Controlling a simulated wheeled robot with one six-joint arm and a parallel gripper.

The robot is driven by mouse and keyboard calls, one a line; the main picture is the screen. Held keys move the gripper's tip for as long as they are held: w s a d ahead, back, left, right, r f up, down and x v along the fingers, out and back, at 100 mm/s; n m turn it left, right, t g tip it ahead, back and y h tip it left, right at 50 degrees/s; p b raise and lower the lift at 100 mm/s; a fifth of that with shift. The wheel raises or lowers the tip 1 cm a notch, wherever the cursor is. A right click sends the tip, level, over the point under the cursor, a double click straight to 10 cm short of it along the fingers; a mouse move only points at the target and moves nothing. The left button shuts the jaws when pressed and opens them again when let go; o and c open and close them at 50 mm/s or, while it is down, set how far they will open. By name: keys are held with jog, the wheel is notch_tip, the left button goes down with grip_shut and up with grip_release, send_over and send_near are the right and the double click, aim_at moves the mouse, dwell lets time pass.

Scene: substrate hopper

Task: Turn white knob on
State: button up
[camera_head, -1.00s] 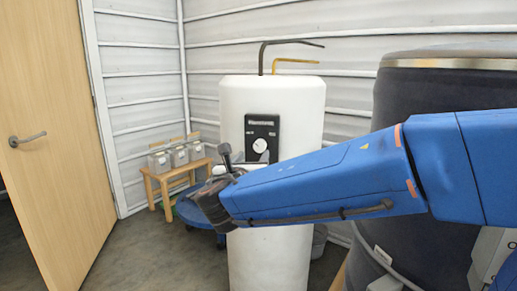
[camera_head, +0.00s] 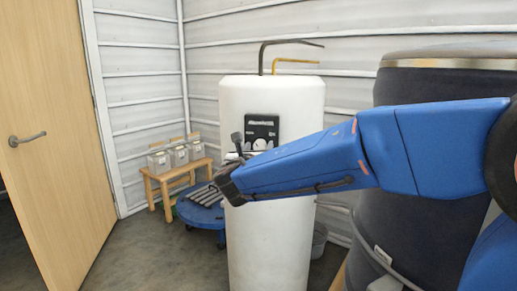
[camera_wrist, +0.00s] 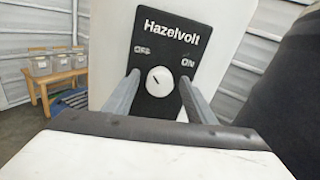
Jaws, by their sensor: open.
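The white knob (camera_wrist: 160,81) is round and sits on a black panel (camera_wrist: 168,47) marked Hazelvolt, with OFF at upper left and ON at upper right. Its small dark mark points up and left, toward OFF. The panel is on a white cylindrical tank (camera_head: 270,215). My gripper (camera_wrist: 158,77) is open, with one finger on each side of the knob in the wrist view. I cannot tell whether the fingers reach it; gaps show on both sides. In the head view my gripper (camera_head: 238,160) is in front of the panel's lower left, and the arm partly hides the knob area.
Two bent pipes (camera_head: 292,52) rise from the tank top. A large dark drum (camera_head: 440,85) stands close on the right, behind my arm. A blue round wheeled base (camera_head: 205,212) and a wooden stand (camera_head: 165,188) with white containers are at left. A wooden door (camera_head: 55,200) is far left.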

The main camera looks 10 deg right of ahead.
jog(key=c, duration=1.1)
jog(key=shift+o, duration=0.3)
jog(key=shift+m, duration=0.4)
jog(key=m, duration=0.4)
jog(key=shift+d, duration=0.1)
jog(key=m, duration=0.4)
jog(key=shift+m, duration=0.3)
jog(key=m, duration=0.4)
jog(key=shift+f, duration=0.1)
jog(key=shift+f+m, duration=0.1)
jog(key=shift+m, duration=2.1)
jog(key=shift+d, duration=0.1)
